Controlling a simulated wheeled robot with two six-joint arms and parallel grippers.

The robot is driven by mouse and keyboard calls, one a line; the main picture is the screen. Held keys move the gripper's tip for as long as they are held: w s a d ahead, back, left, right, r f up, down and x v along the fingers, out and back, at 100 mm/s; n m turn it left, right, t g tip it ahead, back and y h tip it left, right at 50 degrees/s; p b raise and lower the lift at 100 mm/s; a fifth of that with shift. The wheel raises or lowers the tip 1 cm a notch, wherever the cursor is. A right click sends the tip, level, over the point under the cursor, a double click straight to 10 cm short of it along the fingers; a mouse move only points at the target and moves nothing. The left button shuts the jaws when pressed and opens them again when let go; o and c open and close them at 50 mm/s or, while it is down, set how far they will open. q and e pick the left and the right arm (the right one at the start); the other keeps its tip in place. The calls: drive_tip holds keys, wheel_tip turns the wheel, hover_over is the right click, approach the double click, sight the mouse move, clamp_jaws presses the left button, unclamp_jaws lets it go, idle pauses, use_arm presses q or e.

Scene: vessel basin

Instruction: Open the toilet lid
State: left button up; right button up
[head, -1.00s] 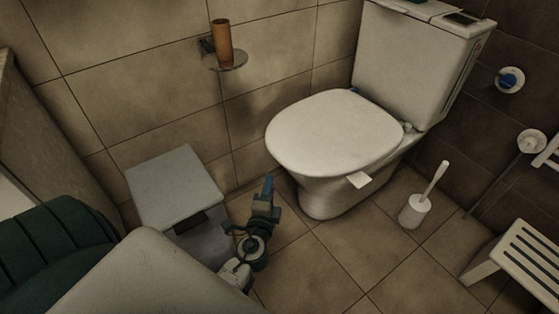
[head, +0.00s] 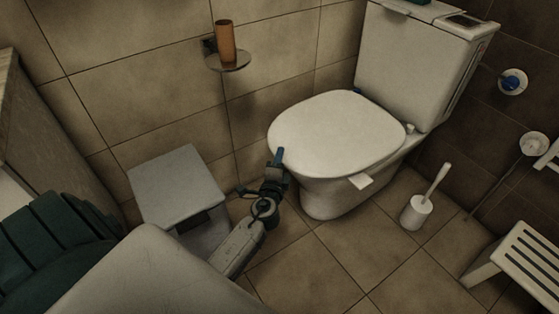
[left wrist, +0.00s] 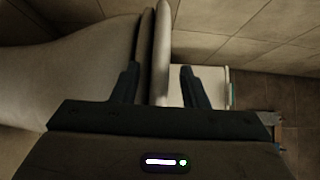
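The toilet lid (head: 335,130) is a white rounded slab lying shut on the white toilet (head: 325,195). My left gripper (head: 279,158) is at the lid's front left edge in the head view. In the left wrist view my left gripper (left wrist: 160,84) has its two dark fingers apart. The thin edge of the lid (left wrist: 162,50) shows between them, with gaps to both fingers. The pale toilet bowl (left wrist: 70,75) fills the left of that view. I cannot tell whether a finger touches the rim. My right gripper is not in view.
A grey lidded bin (head: 175,185) stands left of my left arm. A toilet brush (head: 417,210) stands right of the toilet, and a slatted white stool (head: 520,255) is at the far right. The tiled floor (head: 345,255) in front is clear.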

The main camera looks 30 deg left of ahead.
use_arm(q)
clamp_jaws()
drive_tip(key=shift+r, duration=0.1)
